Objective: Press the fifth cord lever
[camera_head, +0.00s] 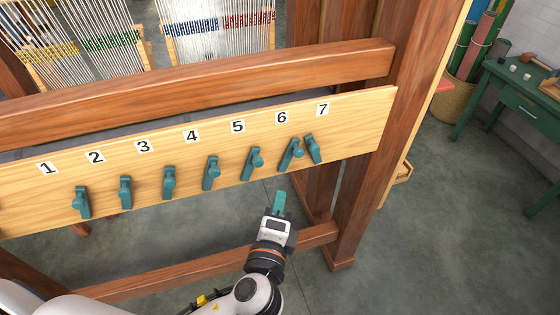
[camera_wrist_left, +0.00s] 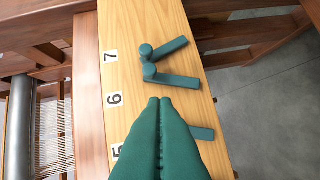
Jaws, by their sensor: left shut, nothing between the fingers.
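The fifth cord lever (camera_head: 252,162) is a green lever on the pale wooden board (camera_head: 350,130), below the label 5. It stands between two similar green levers. In the left wrist view, a green lever end (camera_wrist_left: 203,133) shows beside the fingers near a partly hidden 5 label; the fingers hide the rest of it. My left gripper (camera_head: 279,197) has green fingers, shut and empty. In the head view its tips appear below the sixth lever (camera_head: 292,154), apart from it. I cannot tell their exact distance from the board. My right gripper is not in view.
The seventh lever (camera_head: 313,149) sits close to the sixth. More green levers line the board to the left. A wooden beam (camera_head: 220,82) runs above, a post (camera_head: 365,150) stands right, and a lower rail (camera_head: 200,264) lies below. Grey floor is open at right.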

